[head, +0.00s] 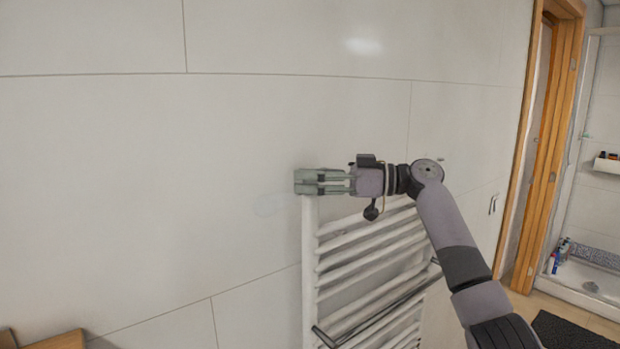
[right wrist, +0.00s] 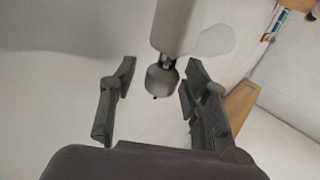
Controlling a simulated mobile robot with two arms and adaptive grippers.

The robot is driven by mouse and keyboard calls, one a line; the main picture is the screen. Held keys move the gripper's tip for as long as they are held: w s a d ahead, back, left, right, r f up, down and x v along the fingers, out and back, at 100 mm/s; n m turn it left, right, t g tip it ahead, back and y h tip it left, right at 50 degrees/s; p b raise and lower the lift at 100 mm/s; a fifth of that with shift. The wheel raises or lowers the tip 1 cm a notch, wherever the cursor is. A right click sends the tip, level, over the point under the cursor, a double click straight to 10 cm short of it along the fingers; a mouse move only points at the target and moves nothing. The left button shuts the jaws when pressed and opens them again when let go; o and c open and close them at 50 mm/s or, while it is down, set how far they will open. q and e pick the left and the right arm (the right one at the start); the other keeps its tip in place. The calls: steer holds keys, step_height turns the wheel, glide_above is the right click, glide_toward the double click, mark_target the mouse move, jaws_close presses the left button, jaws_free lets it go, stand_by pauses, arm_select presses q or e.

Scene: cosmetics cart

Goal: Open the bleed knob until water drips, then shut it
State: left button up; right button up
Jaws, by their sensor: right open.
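The white towel radiator (head: 309,240) stands against the tiled wall, and its left upright ends just under my right gripper (head: 302,182). In the right wrist view, the end of the upright (right wrist: 177,25) comes in from the top, with the grey bleed knob (right wrist: 161,80) at its tip on a short dark stem. My right gripper (right wrist: 159,72) is open, with one finger on each side of the knob. Gaps show between the knob and both fingers. In the head view the gripper hides the knob. I see no water drops. My left gripper is not in view.
A dark bar (head: 375,318) runs across the front of the radiator's lower rungs. A wooden door frame (head: 543,150) and a shower tray (head: 590,285) are at the right. A wooden piece (head: 60,341) shows at bottom left. The wall left of the radiator is clear.

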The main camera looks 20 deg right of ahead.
steer(key=v, duration=1.2)
stand_by(0.3)
stand_by(1.0)
